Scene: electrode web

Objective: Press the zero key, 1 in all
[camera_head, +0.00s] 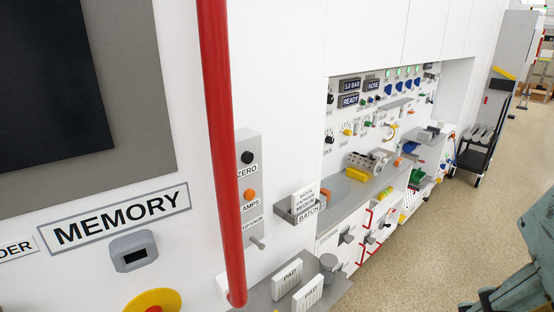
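The zero key is a black round button (247,157) on a narrow grey panel (254,140) fixed to the white wall. The label ZERO (247,171) sits just under it. Below it on the same panel are an orange button (249,195) with a partly hidden label ending in AMPS and a grey knob (257,243). A red vertical bar in front hides the panel's left edge; the black button itself is clear of it. A dark teal jointed part, likely my arm, shows at the lower right, well away from the panel. No gripper fingertips can be made out.
The red bar (220,150) stands out from the wall close to the panel. A holder marked BATCH (285,212) juts out to the right. A shelf with PAD boxes (287,280) lies below. The floor (440,235) at right is open.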

